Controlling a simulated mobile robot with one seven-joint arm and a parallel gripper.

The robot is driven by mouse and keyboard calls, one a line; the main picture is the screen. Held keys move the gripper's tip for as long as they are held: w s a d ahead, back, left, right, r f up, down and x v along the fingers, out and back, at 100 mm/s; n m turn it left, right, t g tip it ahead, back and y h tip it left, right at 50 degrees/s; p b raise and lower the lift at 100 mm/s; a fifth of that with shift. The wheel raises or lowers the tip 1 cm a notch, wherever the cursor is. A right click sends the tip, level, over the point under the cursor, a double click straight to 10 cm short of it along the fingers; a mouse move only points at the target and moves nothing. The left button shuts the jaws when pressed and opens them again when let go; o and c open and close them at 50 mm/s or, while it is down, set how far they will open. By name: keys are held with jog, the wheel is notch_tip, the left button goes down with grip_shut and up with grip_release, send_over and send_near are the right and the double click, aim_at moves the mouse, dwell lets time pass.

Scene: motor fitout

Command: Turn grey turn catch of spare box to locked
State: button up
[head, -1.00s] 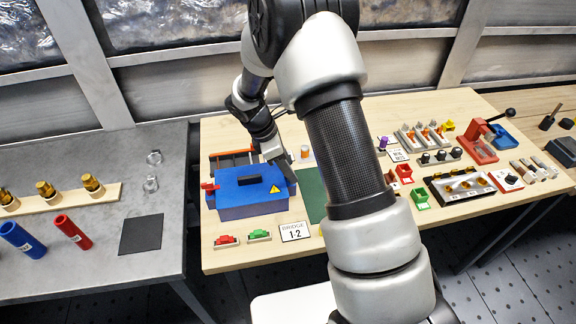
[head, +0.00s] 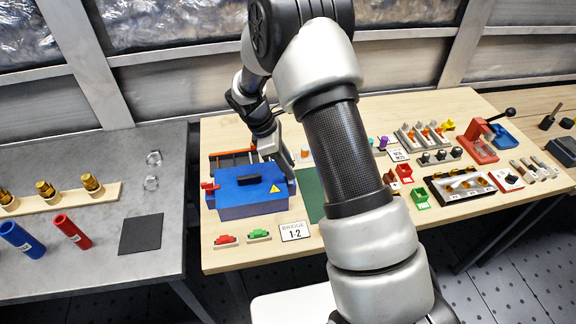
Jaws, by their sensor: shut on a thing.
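The blue spare box (head: 240,203) sits at the left end of the wooden table with its lid down. A black handle (head: 249,180) and a yellow warning triangle (head: 275,189) are on the lid. A red catch (head: 210,187) shows at the box's left side. My gripper (head: 287,168) is at the box's right rear edge, pointing down. It is shut, apparently on the grey turn catch there. The catch is hidden behind the gripper, so I cannot see its position.
Red (head: 225,240) and green (head: 258,235) small parts and a "BRIDGE 1-2" card (head: 294,231) lie in front of the box. A green mat (head: 309,190) is to its right. An orange-and-black rack (head: 232,158) stands behind it.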

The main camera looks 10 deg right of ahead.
jog(key=m, duration=0.2)
jog(key=m+g, duration=0.1)
jog(key=m, duration=0.1)
jog(key=shift+w+m+g+y, duration=0.15)
jog(key=shift+m+g+y, duration=0.15)
jog(key=shift+y, duration=0.1)
jog(key=m+g+b, duration=0.1)
jog(key=m, duration=0.2)
jog(key=shift+w+d+m+y, duration=0.1)
jog(key=shift+d+m+y, duration=0.05)
jog(key=shift+m+y, duration=0.25)
jog(key=m, duration=0.2)
jog(key=m+y, duration=0.1)
jog(key=m, duration=0.1)
jog(key=shift+w+d+g+y, duration=0.1)
jog(key=shift+g+y, duration=0.2)
jog(key=shift+g, duration=0.1)
jog(key=shift+d+m+y, duration=0.1)
jog(key=shift+m+y, duration=0.5)
jog(key=shift+m, duration=0.9)
jog(key=shift+r, duration=0.1)
jog(key=o, duration=1.1)
jog(key=shift+c, duration=0.2)
